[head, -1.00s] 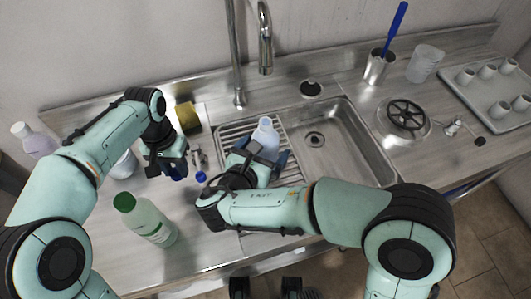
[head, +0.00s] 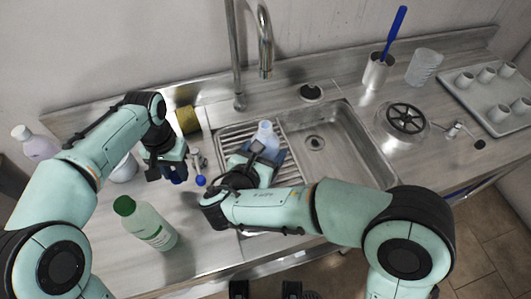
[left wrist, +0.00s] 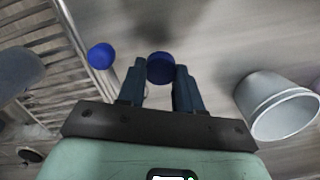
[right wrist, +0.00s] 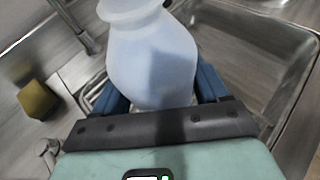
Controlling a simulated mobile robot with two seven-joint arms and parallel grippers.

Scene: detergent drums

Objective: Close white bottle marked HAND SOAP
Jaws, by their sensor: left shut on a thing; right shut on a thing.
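A pale white bottle (head: 267,136) is in my right gripper (head: 262,158), held upright above the ribbed drainer beside the sink. In the right wrist view the bottle (right wrist: 152,58) stands between the fingers; its top is cut off there. No cap shows on it in the head view, and no HAND SOAP lettering is readable. My left gripper (head: 172,176) is over the counter, left of the bottle. In the left wrist view its fingers (left wrist: 160,82) are shut on a round blue cap (left wrist: 160,68). The cap is apart from the bottle.
A lever with a blue ball (head: 201,181) stands between the grippers. A green-capped bottle (head: 150,227) is in front, a lilac bottle (head: 38,145) at far left, a yellow sponge (head: 187,120) behind. The faucet (head: 265,45) rises at the back. The sink basin (head: 330,150) is empty.

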